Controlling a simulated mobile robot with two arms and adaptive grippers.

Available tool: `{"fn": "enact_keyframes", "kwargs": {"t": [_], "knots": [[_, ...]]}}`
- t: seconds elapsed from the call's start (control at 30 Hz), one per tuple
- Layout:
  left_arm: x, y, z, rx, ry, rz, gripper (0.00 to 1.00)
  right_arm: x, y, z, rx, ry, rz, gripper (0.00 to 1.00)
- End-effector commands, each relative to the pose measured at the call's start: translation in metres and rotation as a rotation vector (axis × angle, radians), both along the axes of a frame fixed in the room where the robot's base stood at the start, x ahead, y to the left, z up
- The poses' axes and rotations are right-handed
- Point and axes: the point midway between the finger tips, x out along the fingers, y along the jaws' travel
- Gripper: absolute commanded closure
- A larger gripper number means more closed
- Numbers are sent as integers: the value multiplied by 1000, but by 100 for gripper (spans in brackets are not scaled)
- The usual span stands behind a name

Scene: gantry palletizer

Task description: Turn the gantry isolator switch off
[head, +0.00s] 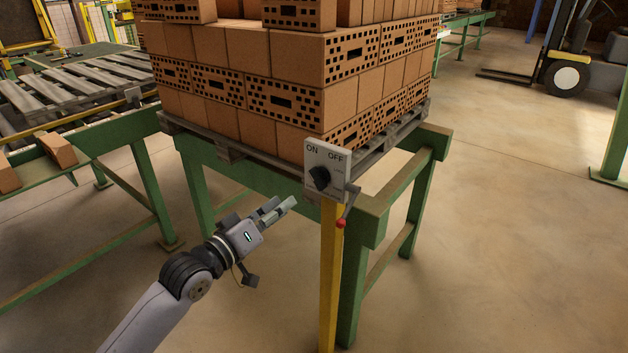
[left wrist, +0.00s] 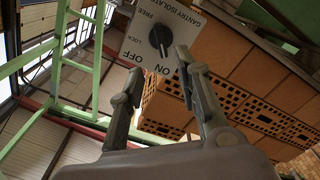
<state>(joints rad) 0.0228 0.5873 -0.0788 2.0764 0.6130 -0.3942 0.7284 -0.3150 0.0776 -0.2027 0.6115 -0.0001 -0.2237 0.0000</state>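The isolator switch is a pale grey plate (head: 341,168) with ON at its upper left, OFF at its upper right and a black rotary knob (head: 319,178). The knob's bar seems to lean towards ON. In the left wrist view the plate (left wrist: 185,22) reads GANTRY ISOLATOR, with FREE and LOCK by the knob (left wrist: 160,38). My left gripper (head: 279,208) is left of and below the plate. In the left wrist view its two fingers (left wrist: 158,66) are apart and empty, and look short of the knob. My right gripper is out of view.
A yellow post (head: 330,275) carries the plate, and a red-tipped lever (head: 341,223) hangs at its right side. Behind, a pallet (head: 235,152) of bricks rests on a green frame (head: 358,270). Floor in front is clear.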

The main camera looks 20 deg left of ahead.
Motion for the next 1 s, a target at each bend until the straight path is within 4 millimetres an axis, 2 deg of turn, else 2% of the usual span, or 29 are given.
{"fn": "enact_keyframes", "kwargs": {"t": [0.03, 0.3, 0.5, 0.7, 1.0], "knots": [[12, -4, 3, -2, -3, 2, 69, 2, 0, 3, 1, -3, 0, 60], [67, -24, 2, 0, -1, 1, 69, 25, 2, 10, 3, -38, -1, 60], [96, -35, 1, 1, -1, 1, 69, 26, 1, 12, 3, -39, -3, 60], [108, -39, 0, 1, 0, 1, 69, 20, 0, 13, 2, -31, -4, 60], [109, -40, 0, 2, 0, 1, 70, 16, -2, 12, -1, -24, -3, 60]]}}
